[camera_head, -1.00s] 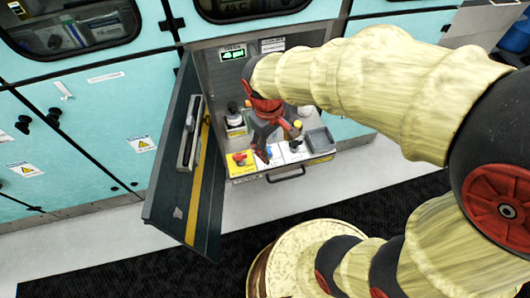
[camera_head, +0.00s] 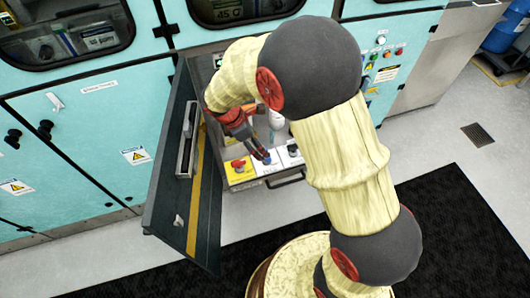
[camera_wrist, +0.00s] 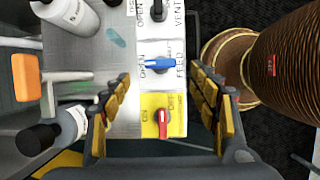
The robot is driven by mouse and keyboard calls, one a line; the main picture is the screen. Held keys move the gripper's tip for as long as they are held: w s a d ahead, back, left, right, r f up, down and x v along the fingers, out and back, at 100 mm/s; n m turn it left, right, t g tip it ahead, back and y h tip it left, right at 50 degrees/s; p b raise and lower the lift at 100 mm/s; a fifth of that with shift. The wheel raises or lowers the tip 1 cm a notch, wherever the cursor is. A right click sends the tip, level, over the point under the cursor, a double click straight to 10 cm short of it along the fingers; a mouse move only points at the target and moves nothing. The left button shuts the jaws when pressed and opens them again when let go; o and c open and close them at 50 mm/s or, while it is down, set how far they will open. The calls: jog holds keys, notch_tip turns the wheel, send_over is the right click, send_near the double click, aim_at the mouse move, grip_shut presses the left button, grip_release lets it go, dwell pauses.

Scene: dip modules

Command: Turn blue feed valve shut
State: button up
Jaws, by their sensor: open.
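The blue feed valve handle (camera_wrist: 160,63) sits on a white panel in the wrist view. It lies crosswise in the picture, one end toward the word OPEN at left and the other toward FEED at right. My gripper (camera_wrist: 160,80) is open, one finger on each side of the valve strip, with the blue handle near the gap between the fingertips. No contact with the handle shows. In the head view my gripper (camera_head: 258,150) is over the cabinet's pull-out shelf, and my arm hides much of the panel.
A red handle (camera_wrist: 164,122) on a yellow panel lies between the fingers, nearer the palm. The black vent valve (camera_wrist: 158,12) is beyond the blue one. White bottles (camera_wrist: 74,14) stand at left. The open cabinet door (camera_head: 185,165) stands left of my gripper.

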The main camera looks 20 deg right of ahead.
jog(key=b+x, duration=0.3)
jog(key=x, duration=0.4)
jog(key=shift+f, duration=0.2)
jog(key=shift+c, duration=1)
jog(key=c, duration=1)
jog(key=shift+r, duration=0.1)
